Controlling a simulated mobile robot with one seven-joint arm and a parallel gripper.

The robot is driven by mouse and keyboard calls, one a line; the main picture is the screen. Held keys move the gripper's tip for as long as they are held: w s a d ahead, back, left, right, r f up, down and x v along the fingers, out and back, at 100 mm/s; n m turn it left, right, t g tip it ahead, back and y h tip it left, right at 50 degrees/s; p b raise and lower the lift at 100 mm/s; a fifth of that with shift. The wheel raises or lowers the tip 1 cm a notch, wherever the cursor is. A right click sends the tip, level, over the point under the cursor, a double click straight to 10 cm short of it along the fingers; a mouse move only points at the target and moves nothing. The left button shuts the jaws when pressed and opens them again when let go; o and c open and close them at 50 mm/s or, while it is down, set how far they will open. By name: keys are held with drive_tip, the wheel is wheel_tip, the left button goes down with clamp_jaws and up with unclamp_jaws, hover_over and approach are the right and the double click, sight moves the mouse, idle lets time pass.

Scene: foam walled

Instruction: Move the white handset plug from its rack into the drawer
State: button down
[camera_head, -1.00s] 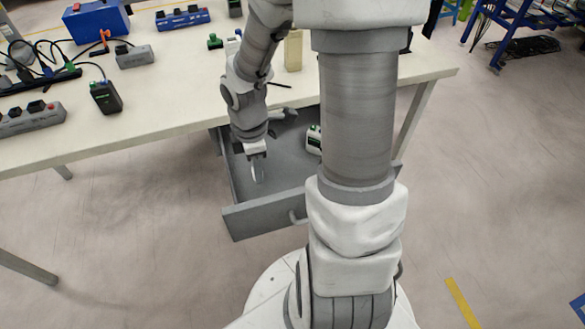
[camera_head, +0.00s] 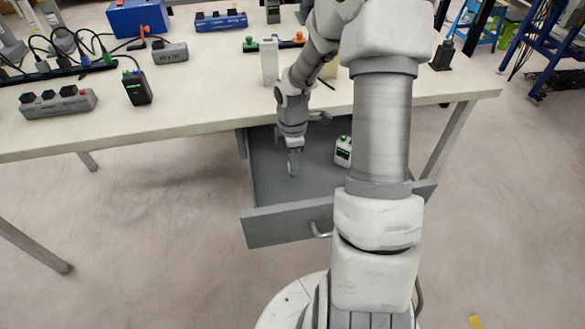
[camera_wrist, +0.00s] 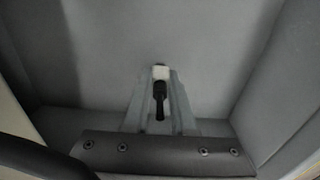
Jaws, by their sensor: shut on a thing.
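My gripper (camera_head: 293,166) reaches down inside the open grey drawer (camera_head: 283,226), left of its middle in the head view. In the wrist view my gripper (camera_wrist: 161,76) is shut, its fingers close together on a small white piece with a black stem (camera_wrist: 159,98), which I take to be the white handset plug (camera_wrist: 161,71). The drawer floor lies beyond the fingertips; I cannot tell whether the plug touches it. The plug is too small to make out in the head view. The rack cannot be identified with certainty.
A white device with a green part (camera_head: 344,150) lies in the drawer, right of my gripper. On the table (camera_head: 200,106) stand a pale upright block (camera_head: 268,62), a black device (camera_head: 137,88), power strips (camera_head: 58,102) and a blue box (camera_head: 137,17). Left of my gripper, the drawer floor is clear.

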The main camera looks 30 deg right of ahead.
drive_tip(key=shift+f, duration=0.6)
drive_tip(key=shift+f, duration=0.15)
drive_tip(key=c, duration=0.7)
unclamp_jaws()
drive_tip(key=shift+c, duration=0.2)
wheel_tip(320, 180, up, 12)
drive_tip(key=p, duration=0.4)
drive_tip(key=shift+r, duration=0.2)
